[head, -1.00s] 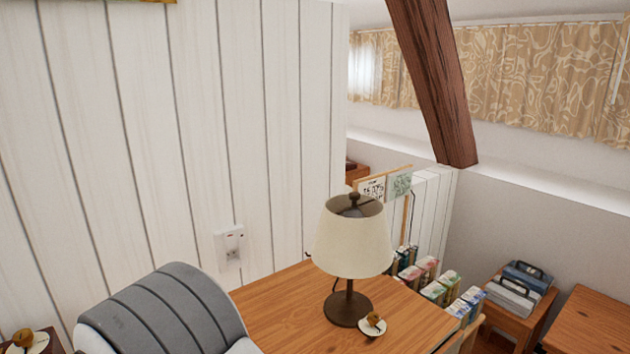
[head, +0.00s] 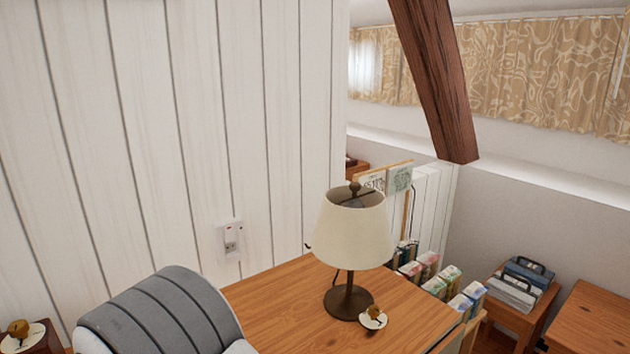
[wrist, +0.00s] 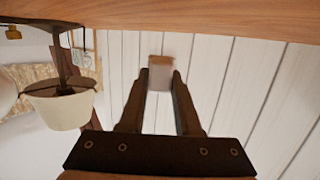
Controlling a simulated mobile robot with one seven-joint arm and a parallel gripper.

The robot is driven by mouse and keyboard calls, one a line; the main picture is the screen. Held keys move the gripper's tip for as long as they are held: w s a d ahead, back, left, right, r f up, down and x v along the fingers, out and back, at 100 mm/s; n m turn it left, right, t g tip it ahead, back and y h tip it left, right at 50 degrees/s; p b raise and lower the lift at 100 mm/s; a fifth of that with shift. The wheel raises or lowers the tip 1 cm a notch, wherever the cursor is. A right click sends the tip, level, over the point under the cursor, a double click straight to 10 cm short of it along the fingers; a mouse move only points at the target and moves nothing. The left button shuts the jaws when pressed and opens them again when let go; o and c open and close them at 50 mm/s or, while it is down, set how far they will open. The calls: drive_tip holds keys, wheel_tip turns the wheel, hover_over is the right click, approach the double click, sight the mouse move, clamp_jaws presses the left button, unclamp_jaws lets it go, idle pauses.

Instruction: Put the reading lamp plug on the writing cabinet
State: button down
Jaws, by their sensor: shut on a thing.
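In the wrist view, which is upside down, the fingers of my gripper (wrist: 161,78) are closed on a small pale block with a brownish end, which I take as the plug (wrist: 160,74). White wall boards are behind it. The reading lamp (head: 354,228), with a cream shade and dark base, stands on the wooden cabinet top (head: 275,310). The lamp (wrist: 60,106) and the wooden top (wrist: 200,18) also show in the wrist view. A white wall socket (head: 230,238) is left of the lamp in the head view. My gripper is not visible there.
A small white dish (head: 373,319) with a brown round item sits by the lamp base. Several books (head: 435,283) stand right of the top. A grey ribbed rounded shape (head: 165,315) is at lower left. The left front of the wooden top is bare.

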drive_tip(key=shift+f+b, duration=0.3)
drive_tip(key=shift+f, duration=0.15)
drive_tip(key=c, duration=0.5)
unclamp_jaws()
drive_tip(key=shift+s, duration=0.1)
drive_tip(key=s+r, duration=0.1)
drive_tip(key=s, duration=0.4)
drive_tip(key=s+r+p, duration=0.1)
drive_tip(key=s, duration=0.5)
drive_tip(key=s+r+p, duration=0.1)
drive_tip(key=s, duration=0.5)
drive_tip(key=shift+r, duration=0.2)
drive_tip(key=shift+w, duration=0.15)
